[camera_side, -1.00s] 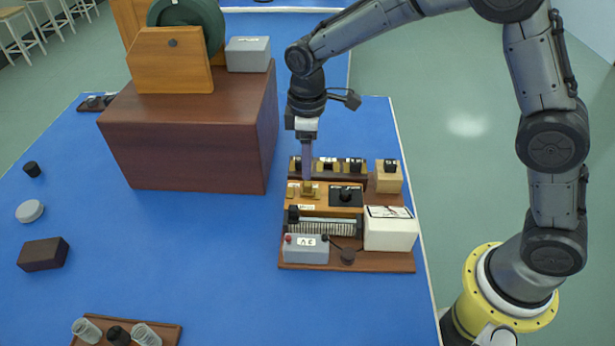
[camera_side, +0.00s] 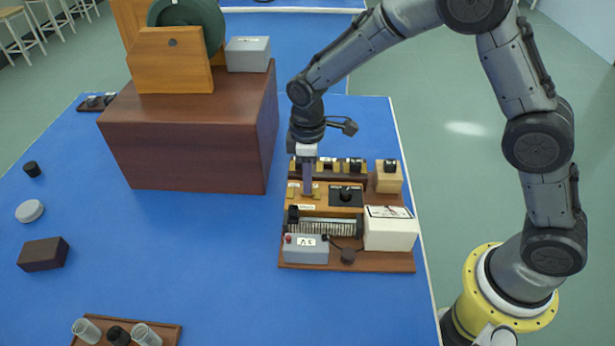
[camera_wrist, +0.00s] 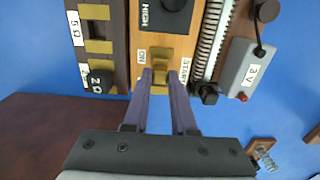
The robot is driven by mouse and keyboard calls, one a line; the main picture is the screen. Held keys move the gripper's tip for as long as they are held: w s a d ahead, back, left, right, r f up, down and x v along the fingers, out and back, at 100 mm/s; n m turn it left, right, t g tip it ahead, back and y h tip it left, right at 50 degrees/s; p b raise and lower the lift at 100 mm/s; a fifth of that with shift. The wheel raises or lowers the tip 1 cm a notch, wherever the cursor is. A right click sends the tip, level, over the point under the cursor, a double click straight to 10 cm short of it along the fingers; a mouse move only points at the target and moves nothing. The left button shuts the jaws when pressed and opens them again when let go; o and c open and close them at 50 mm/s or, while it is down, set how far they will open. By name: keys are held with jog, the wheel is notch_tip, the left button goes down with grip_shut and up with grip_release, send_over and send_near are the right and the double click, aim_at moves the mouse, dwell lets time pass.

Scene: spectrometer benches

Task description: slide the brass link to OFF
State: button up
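The brass link (camera_wrist: 160,76) is a small brass piece among brass plates on a light wooden block (camera_wrist: 150,38) in the wrist view. An ON label (camera_wrist: 142,56) and a START label (camera_wrist: 185,71) stand by it; I can read no OFF label. My gripper (camera_wrist: 160,80) points down at the block, its two purple-grey fingers apart with tips on either side of the link. Whether they touch it I cannot tell. In the side view my gripper (camera_side: 308,193) is low over the left part of the wooden block and hides the link there.
A white meter box (camera_side: 390,232) stands at the board's right front. A large brown cabinet (camera_side: 185,140) stands left.

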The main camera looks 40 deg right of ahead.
aim_at(292, 194)
grip_shut()
dwell(0.9)
jog(key=shift+w+a+r, duration=0.1)
jog(key=shift+w+a, duration=1.2)
jog(key=o, duration=0.7)
grip_release()
